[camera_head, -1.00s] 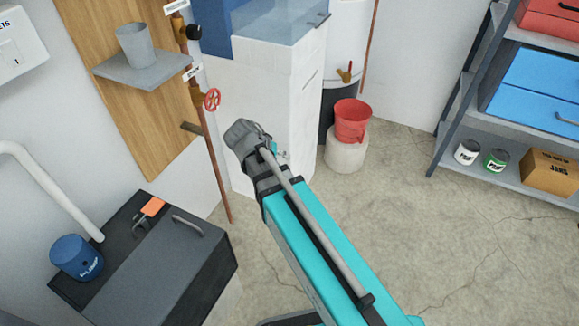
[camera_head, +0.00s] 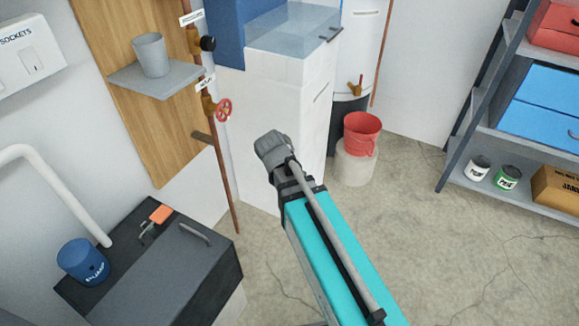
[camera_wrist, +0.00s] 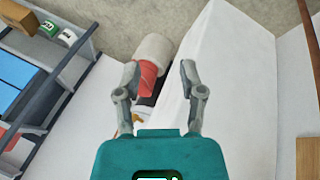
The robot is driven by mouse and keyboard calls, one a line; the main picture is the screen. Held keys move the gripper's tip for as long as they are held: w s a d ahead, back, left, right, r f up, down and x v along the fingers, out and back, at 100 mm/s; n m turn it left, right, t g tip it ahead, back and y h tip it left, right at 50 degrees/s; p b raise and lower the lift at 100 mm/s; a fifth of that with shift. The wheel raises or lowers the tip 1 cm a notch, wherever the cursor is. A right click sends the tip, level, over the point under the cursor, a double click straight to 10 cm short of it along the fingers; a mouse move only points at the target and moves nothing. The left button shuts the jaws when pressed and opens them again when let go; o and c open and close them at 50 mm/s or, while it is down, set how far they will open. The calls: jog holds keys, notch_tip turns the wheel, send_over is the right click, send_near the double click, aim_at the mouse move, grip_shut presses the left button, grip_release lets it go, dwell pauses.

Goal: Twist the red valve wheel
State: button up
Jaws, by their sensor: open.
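The red valve wheel (camera_head: 224,109) is mounted on a brass valve on the vertical copper pipe (camera_head: 224,175) in front of the wooden board. In the head view my arm reaches up from the lower right, and its wrist end is right of and below the wheel, apart from it. The fingers are hidden there. In the wrist view my gripper (camera_wrist: 160,75) is open and empty, with its two fingers spread apart. The wheel does not show in the wrist view.
A white cabinet (camera_head: 285,130) stands beside the pipe. A grey shelf (camera_head: 155,78) with a cup is left of the wheel. A dark chest (camera_head: 165,270) stands lower left. A red bucket (camera_head: 361,135) and a shelf rack (camera_head: 470,100) are right. Floor at lower right is clear.

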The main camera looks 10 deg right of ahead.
jog(key=w+a+r+m+t+h+p, duration=0.2)
jog(key=w+a+r+t+p, duration=0.2)
jog(key=w+a+r+p, duration=0.5)
jog(key=m+t+h+p, duration=0.1)
jog(key=m+t+p, duration=0.2)
jog(key=t, duration=0.2)
send_near(230, 101)
jog(key=v, duration=0.4)
jog(key=shift+s+a, duration=0.15)
jog(key=shift+a, duration=0.45)
jog(key=shift+f, duration=0.1)
jog(key=b+x, duration=0.5)
jog(key=x, duration=0.7)
jog(key=shift+x, duration=0.95)
jog(key=shift+d, duration=0.1)
grip_shut()
